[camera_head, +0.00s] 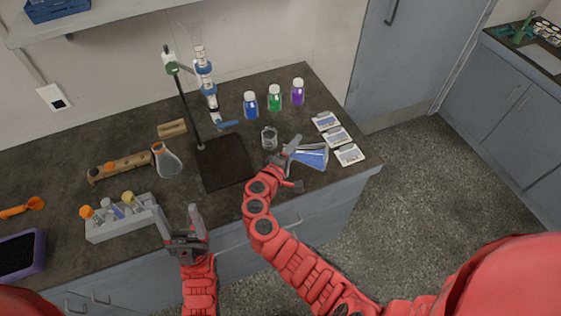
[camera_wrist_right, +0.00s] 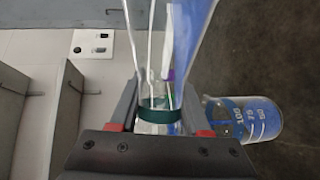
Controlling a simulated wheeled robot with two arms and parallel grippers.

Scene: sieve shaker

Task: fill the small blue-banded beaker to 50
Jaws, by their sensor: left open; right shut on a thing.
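The small beaker (camera_head: 269,139) stands on the dark bench, between the stand's base and my right gripper. In the right wrist view the beaker (camera_wrist_right: 243,118) shows white marks including 100, 75 and 50 and blue on its wall; its liquid level cannot be told. My right gripper (camera_head: 287,161) is shut on the neck of a clear conical flask (camera_head: 311,157), which is tipped well over and holds blue liquid. The flask's green neck band (camera_wrist_right: 160,114) sits between the fingers. The mouth is near the beaker; no stream is discernible. My left gripper (camera_head: 181,216) is open and empty at the front edge.
A stand base (camera_head: 223,162) carries a burette (camera_head: 204,72). Blue (camera_head: 251,105), green (camera_head: 274,97) and purple (camera_head: 298,92) bottles stand behind; white packets (camera_head: 337,136) lie right. Another flask (camera_head: 166,161) and a grey rack (camera_head: 120,218) are left.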

